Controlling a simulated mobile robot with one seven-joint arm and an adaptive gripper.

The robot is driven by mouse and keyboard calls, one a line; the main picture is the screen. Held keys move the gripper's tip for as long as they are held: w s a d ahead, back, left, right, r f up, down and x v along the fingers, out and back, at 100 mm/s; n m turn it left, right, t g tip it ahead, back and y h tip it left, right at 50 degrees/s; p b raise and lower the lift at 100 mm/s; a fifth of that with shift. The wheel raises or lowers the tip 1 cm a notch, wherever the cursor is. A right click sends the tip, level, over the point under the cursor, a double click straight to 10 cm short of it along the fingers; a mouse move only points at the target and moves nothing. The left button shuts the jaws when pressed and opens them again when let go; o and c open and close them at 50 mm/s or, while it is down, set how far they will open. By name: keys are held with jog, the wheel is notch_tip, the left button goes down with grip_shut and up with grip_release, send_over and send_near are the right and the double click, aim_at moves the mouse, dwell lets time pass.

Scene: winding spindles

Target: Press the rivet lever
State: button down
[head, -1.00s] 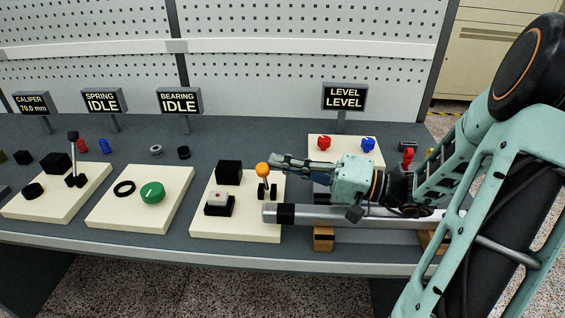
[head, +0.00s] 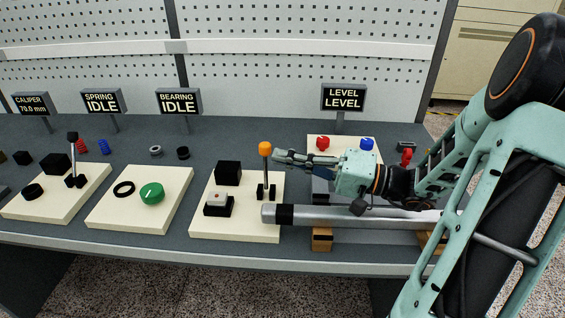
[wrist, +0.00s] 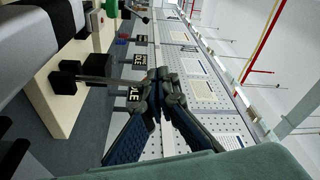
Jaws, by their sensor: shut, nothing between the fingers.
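A lever with an orange knob (head: 265,148) stands about upright on the right cream board (head: 235,232), in its black base. No sign reading "rivet" is in view. My gripper (head: 277,156) is shut and empty, just right of the orange knob in the head view; whether they touch I cannot tell. In the wrist view my gripper (wrist: 159,76) shows its fingertips together. A grey shaft (wrist: 100,80) there runs from a black base toward the fingers, and its knob end is hidden behind them.
A metal tube (head: 350,217) on wooden blocks lies under my arm. A black block (head: 229,172) and a push-button box (head: 218,205) share the lever's board. A green knob (head: 152,193) and a black-knobbed lever (head: 73,150) are on boards further left.

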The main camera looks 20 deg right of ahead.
jog(key=w+d+r+v, duration=0.1)
jog(key=v, duration=0.9)
jog(key=shift+d+f, duration=0.25)
jog(key=shift+d, duration=0.05)
jog(key=shift+w, duration=0.15)
dwell(0.6)
